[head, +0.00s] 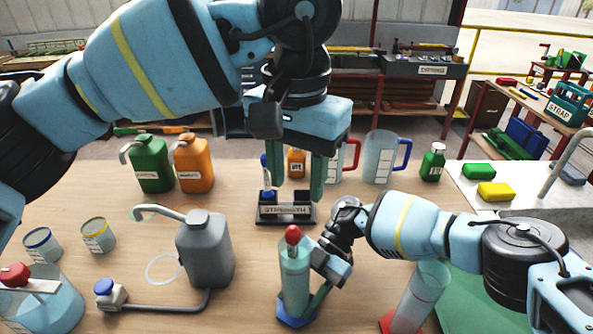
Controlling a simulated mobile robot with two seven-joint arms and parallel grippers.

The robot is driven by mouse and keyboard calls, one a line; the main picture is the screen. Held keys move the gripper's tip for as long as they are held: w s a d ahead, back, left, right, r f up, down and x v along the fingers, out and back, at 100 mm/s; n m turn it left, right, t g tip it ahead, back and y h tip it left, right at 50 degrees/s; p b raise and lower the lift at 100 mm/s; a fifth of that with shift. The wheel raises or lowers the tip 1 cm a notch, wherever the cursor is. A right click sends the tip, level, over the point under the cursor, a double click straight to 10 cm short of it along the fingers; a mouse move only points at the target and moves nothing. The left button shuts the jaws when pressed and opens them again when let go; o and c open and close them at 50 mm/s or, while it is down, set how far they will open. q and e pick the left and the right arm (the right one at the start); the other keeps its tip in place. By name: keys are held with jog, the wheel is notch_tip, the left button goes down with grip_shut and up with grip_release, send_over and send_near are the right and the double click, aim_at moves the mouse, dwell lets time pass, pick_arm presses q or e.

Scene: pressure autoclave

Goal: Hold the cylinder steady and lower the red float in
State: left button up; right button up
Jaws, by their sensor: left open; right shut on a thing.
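A clear cylinder (294,283) with greenish liquid and a blue base (296,313) stands upright on the table at the front centre. The red float (293,235) shows as a red tip at the cylinder's mouth; how deep its lower part sits is hard to tell. My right gripper (318,297) is shut on the cylinder from the right, low on its side. My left gripper (298,188) is open and points down, higher than the red float and apart from it.
A dark labelled stand (286,213) holding a blue-topped item (266,188) sits behind the cylinder. A grey jug (206,250) stands to the left. Another cylinder with a red base (416,298) stands to the right, partly behind my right arm. Green (151,164) and orange (194,163) jugs stand behind.

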jog(key=o, duration=0.8)
jog(key=shift+o, duration=0.2)
jog(key=v, duration=1.2)
